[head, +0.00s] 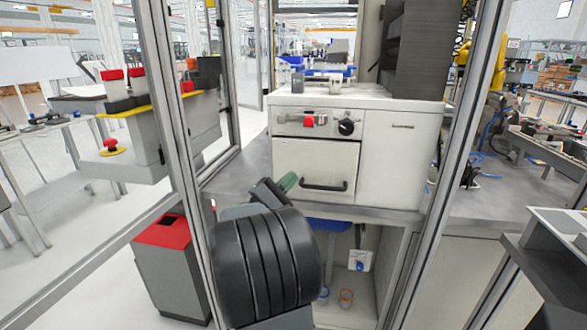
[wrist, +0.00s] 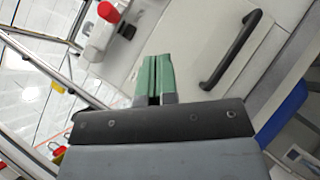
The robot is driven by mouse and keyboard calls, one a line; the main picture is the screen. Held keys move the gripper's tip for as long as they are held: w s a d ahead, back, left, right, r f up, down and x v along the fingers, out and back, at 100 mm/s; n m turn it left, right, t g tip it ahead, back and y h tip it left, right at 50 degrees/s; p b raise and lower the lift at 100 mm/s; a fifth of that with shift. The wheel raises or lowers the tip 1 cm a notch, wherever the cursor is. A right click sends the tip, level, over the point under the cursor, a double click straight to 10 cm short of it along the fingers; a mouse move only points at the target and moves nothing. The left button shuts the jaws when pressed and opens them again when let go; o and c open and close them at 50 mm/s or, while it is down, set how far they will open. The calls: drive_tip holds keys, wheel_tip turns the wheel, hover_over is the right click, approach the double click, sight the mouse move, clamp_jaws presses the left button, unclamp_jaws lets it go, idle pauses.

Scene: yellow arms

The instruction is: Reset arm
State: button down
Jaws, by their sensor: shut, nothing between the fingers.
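My gripper (wrist: 153,80) shows in the wrist view with its two green fingers close together and nothing between them. In the head view my gripper (head: 288,182) is mostly hidden behind my own dark arm link; only a green fingertip part shows. It is in front of the white cabinet (head: 395,165), left of the dark drawer handle (head: 324,186). I cannot tell the exact gap to the drawer front. In the wrist view the handle (wrist: 231,50) is to the right of the fingers, apart from them.
The cabinet has a red button (head: 309,121) and a black knob (head: 346,127). Metal frame posts (head: 172,120) stand at left and right (head: 450,150). A red-topped bin (head: 165,232) is on the floor at lower left. An open shelf below holds small items.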

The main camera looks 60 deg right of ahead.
drive_tip(key=shift+s+a+f, duration=0.1)
drive_tip(key=shift+a+f, duration=0.3)
drive_tip(key=shift+a, duration=0.05)
drive_tip(key=s+f+g+y, duration=0.1)
drive_tip(key=s+f+y, duration=0.2)
drive_tip(key=f+y, duration=0.3)
drive_tip(key=s+a+f+m+t+y+p, duration=0.2)
drive_tip(key=a+f+m+y+p, duration=0.15)
drive_tip(key=a+f+y, duration=0.35)
drive_tip(key=w+a+r+t+y+p, duration=0.2)
drive_tip(key=a+y+p, duration=0.1)
drive_tip(key=a, duration=0.4)
drive_tip(key=w+a+r+t+y+p, duration=0.2)
drive_tip(key=a+t+p, duration=0.15)
drive_tip(key=a, duration=0.35)
drive_tip(key=w+a+r+t+y+p, duration=0.1)
drive_tip(key=a+r+t+y+p, duration=0.2)
drive_tip(key=a+r+p, duration=0.5)
drive_tip(key=a+r+y, duration=0.1)
drive_tip(key=a+r, duration=0.2)
drive_tip(key=a, duration=0.2)
drive_tip(key=shift+w+a+n+y, duration=0.25)
drive_tip(key=shift+a+n+y, duration=0.05)
drive_tip(key=shift+a+n, duration=0.1)
drive_tip(key=shift+d, duration=0.1)
